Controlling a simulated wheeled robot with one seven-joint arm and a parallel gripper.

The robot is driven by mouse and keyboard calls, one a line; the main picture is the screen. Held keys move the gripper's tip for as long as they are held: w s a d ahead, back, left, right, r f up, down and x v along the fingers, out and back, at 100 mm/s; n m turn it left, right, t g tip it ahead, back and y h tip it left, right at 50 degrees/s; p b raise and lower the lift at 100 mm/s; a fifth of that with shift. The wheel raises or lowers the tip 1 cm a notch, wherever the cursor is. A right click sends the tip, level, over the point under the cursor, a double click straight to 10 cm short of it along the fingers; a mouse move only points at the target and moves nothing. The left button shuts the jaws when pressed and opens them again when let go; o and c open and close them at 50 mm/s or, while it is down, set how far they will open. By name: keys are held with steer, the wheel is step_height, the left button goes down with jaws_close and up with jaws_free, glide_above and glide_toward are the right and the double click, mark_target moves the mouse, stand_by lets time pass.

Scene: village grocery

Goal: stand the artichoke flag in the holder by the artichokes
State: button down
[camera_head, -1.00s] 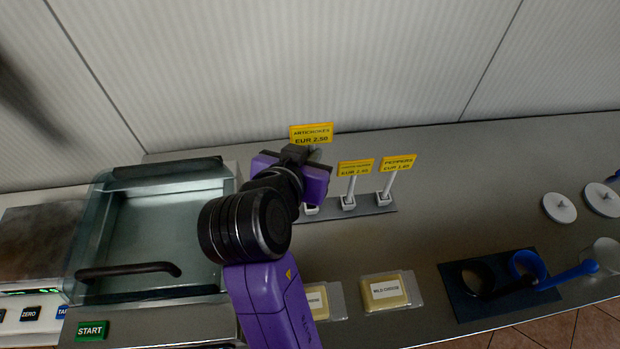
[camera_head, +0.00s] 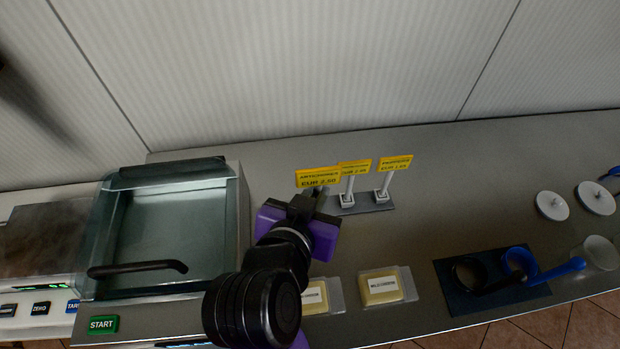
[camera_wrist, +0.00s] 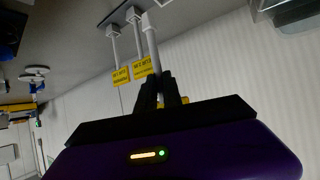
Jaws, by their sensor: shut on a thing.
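My gripper (camera_head: 304,203) is shut on the artichoke flag (camera_head: 318,178), a yellow sign reading artichokes, EUR 2.50. The flag is above the counter, left of two other flags, and partly covers the middle one. In the wrist view, its white stem (camera_wrist: 153,45) runs up out of the black fingers (camera_wrist: 161,92), and a bit of yellow shows behind them. I cannot tell whether the stem's foot is clear of the rack. No artichokes and no holder beside them show in either view.
Two yellow flags, the middle one (camera_head: 357,166) and the peppers one (camera_head: 394,162), stand in a grey rack (camera_head: 375,208). A glass-lidded case (camera_head: 165,230) is at left. Labelled cheese packs (camera_head: 381,287) and a dark mat (camera_head: 462,303) with cups lie in front.

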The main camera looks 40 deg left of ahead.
steer(key=s+d+p, duration=0.1)
steer(key=s+d, duration=0.6)
steer(key=d, duration=0.2)
steer(key=shift+s, duration=0.25)
stand_by(0.4)
